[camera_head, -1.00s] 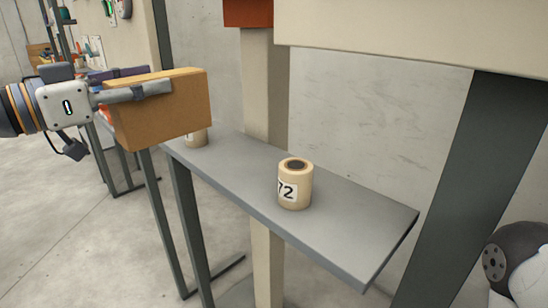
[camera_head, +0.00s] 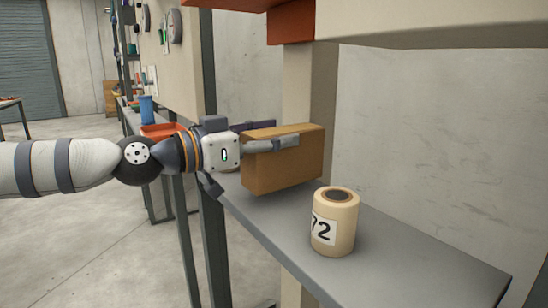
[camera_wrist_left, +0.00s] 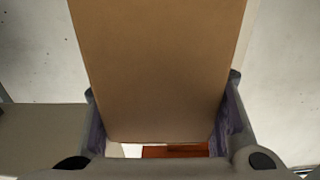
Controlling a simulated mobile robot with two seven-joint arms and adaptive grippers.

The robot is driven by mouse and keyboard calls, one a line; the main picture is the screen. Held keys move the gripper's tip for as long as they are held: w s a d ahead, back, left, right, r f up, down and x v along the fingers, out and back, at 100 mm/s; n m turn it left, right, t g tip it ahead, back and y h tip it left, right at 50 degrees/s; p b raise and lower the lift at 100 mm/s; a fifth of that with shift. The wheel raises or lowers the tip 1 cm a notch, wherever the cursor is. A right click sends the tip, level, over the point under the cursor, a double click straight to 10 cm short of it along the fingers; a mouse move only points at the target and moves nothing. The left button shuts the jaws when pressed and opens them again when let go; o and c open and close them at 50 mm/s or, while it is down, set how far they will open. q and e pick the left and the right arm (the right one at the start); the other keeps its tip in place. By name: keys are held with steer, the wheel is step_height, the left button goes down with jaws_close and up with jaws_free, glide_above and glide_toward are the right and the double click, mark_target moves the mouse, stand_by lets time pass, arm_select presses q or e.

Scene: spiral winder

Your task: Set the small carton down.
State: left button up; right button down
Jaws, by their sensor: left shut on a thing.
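The small carton (camera_head: 283,164) is a plain brown box. It is over the far part of the grey shelf (camera_head: 418,262) in the head view; I cannot tell whether its bottom touches the shelf. My left gripper (camera_head: 285,134) is shut on the carton, with a finger along its near side. In the left wrist view the carton (camera_wrist_left: 158,70) fills the space between both fingers. My right gripper is not in view.
A tan roll labelled 72 (camera_head: 335,222) stands upright on the shelf, right of the carton and nearer. The shelf right of the roll is clear. A beige post (camera_head: 310,90) rises behind. An orange tray (camera_head: 160,131) and a blue cup (camera_head: 147,109) stand farther back left.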

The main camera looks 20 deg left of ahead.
arm_select(q)
step_height(320, 180, down, 2)
steer(key=shift+a, duration=0.1)
steer(key=shift+f, duration=0.1)
steer(key=o, duration=1.4)
steer(key=shift+s, duration=0.1)
steer(key=p+v, duration=0.1)
steer(key=v, duration=1.1)
